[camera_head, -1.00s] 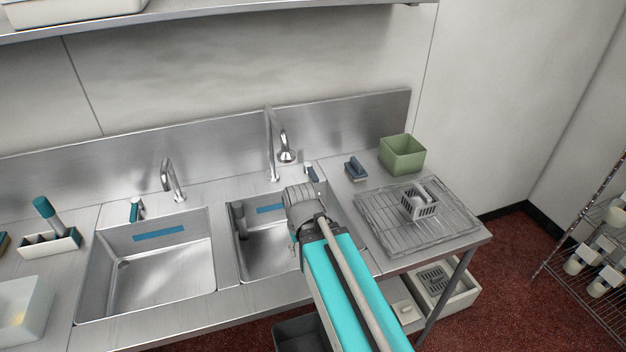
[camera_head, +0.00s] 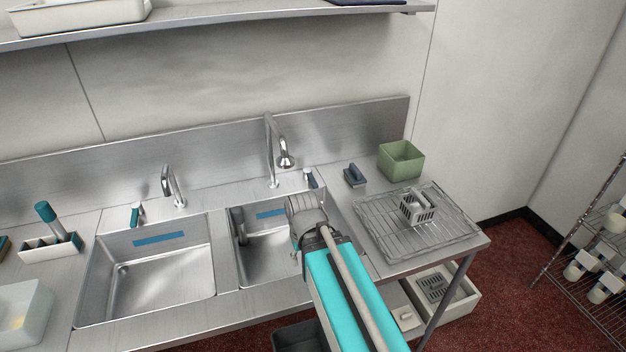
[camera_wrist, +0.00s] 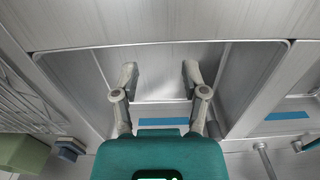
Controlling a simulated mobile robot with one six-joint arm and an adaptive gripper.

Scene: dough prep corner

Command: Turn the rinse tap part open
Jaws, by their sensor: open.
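Two chrome taps stand behind the sinks. I cannot tell from labels which is the rinse tap. My gripper (camera_wrist: 160,76) is open and empty over the right sink in the wrist view, apart from both levers. In the head view my wrist hides its fingers. In the wrist view the gripper body hides the tall tap.
A blue-grey brush (camera_head: 355,175), a green bin (camera_head: 402,160) and a wire rack (camera_head: 370,228) with a basket (camera_head: 417,207) are on the counter at the right. The backsplash (camera_head: 345,133) rises behind the taps. A shelf (camera_head: 235,16) hangs above.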

